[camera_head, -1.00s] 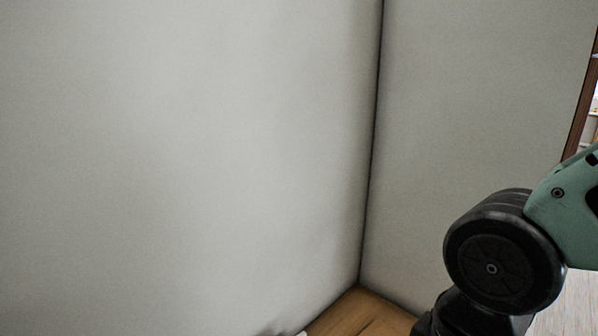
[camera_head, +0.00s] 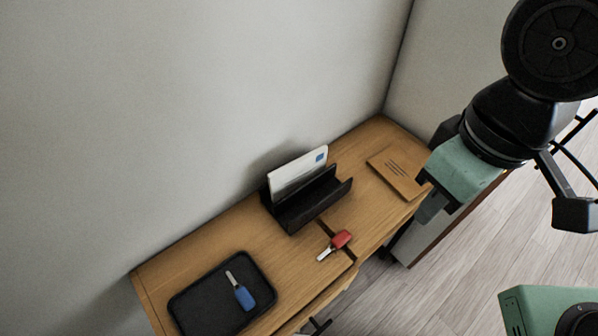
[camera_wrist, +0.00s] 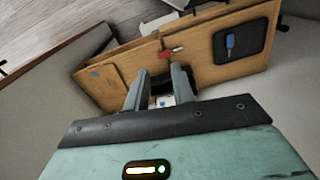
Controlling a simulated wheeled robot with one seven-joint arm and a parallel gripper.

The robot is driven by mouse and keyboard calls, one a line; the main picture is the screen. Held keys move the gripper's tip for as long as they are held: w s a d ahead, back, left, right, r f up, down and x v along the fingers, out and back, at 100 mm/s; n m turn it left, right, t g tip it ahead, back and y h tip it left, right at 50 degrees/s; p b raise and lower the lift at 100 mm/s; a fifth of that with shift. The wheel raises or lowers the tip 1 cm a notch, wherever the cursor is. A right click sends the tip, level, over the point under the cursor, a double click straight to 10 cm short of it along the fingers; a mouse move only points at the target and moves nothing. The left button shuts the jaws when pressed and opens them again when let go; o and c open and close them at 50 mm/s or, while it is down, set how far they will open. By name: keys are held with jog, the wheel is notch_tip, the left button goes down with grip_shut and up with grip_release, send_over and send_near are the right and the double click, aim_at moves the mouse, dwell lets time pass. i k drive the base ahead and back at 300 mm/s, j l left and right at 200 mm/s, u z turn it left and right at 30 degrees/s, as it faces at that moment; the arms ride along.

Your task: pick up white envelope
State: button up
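The white envelope (camera_head: 298,172) stands upright, slightly tilted, in a dark holder (camera_head: 291,220) on a wooden desk. It has a small blue mark at its upper right corner. In the wrist view, part of the white envelope (camera_wrist: 185,98) shows low between my fingers, and the rest is hidden by the gripper. My gripper (camera_head: 427,198) is above the right part of the desk in the head view, to the right of the holder and apart from it. In the wrist view my gripper (camera_wrist: 160,71) has its two fingers apart with nothing held between them.
A flat brown item (camera_head: 396,177) lies on the desk's right end. A red-tagged key (camera_head: 341,239) lies in front of the holder. A black tray (camera_head: 188,301) with a blue-tagged key (camera_head: 243,296) is at the left. A wall (camera_head: 200,110) stands close behind the desk.

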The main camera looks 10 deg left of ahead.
aim_at(284, 181)
jog(key=i+l+u, duration=0.1)
jog(key=l+u, duration=0.25)
jog(key=i+l+u, duration=0.2)
jog(key=l+u, duration=0.2)
